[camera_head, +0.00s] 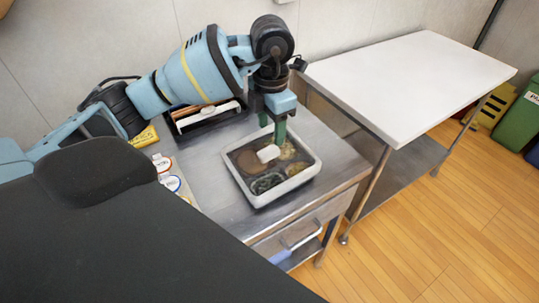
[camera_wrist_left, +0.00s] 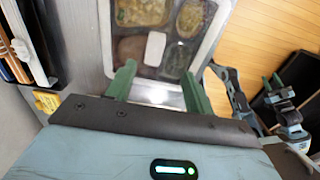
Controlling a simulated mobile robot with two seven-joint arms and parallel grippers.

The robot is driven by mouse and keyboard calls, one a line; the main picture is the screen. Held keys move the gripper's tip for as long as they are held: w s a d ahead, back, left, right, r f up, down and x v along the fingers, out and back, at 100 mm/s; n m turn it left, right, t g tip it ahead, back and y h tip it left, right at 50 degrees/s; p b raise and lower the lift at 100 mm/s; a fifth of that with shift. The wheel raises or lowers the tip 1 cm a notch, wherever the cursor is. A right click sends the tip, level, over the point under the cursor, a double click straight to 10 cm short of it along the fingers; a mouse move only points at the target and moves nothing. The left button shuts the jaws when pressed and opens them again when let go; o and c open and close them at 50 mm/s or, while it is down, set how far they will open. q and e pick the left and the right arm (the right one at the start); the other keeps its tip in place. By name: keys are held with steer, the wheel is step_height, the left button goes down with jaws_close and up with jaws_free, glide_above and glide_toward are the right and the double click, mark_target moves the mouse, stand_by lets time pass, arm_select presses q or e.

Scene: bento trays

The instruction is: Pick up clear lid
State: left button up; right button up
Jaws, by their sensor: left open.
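A white bento tray (camera_head: 301,183) with several food compartments sits on the metal table. A clear lid (camera_wrist_left: 157,72) appears to cover it, showing as a dim sheen over the food. A small white block (camera_head: 268,153) stands out at the lid's middle and also shows in the left wrist view (camera_wrist_left: 155,48). My left gripper (camera_head: 280,133) points down above the tray's far side. In the left wrist view its green fingers (camera_wrist_left: 158,88) are apart with nothing held between them. Whether they touch the lid is unclear. Part of my other arm seems to show at that view's right.
A dark and white caddy (camera_head: 205,115) stands behind the tray. Round-lidded containers (camera_head: 166,172) and a yellow packet (camera_head: 145,136) lie at the left. A bare white table (camera_head: 410,80) stands to the right. Bins (camera_head: 520,115) stand at the far right.

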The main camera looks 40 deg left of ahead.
mark_target(269, 150)
arm_select(q)
steer(key=shift+f, duration=0.9)
steer(key=shift+w+a+f, duration=0.15)
steer(key=shift+a+f, duration=0.05)
steer(key=shift+f, duration=1.1)
steer(key=shift+w+a+f, duration=0.1)
steer(key=shift+a+f, duration=0.1)
steer(key=shift+f, duration=1.1)
arm_select(e)
steer(key=shift+w+a+r, duration=0.15)
steer(key=shift+w+r, duration=0.15)
steer(key=shift+w, duration=0.1)
arm_select(q)
steer(key=shift+c, duration=0.2)
steer(key=c, duration=1.1)
steer(key=shift+r, duration=0.15)
